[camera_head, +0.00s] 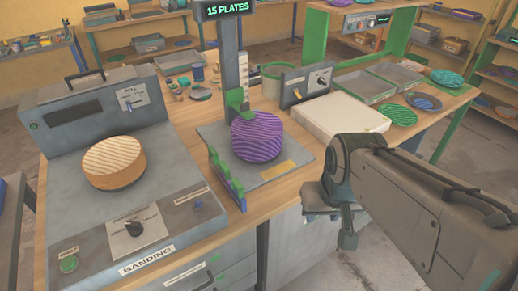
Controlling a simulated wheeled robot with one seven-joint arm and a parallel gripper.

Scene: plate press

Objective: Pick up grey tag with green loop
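I cannot make out a grey tag with a green loop for certain. Several small items, too small to tell apart, lie at the back of the bench, around a dark blue cup (198,73). My gripper (337,226) hangs off the bench's front right edge, pointing down, with no held object visible. My arm hides part of it, and whether its fingers are open or shut is unclear.
A purple plate stack (257,138) stands on the grey counting station (283,171). An orange-tan stack (113,161) sits on the banding machine (70,205). A white box (340,118), grey trays (365,87) and loose patterned plates (398,115) occupy the right side.

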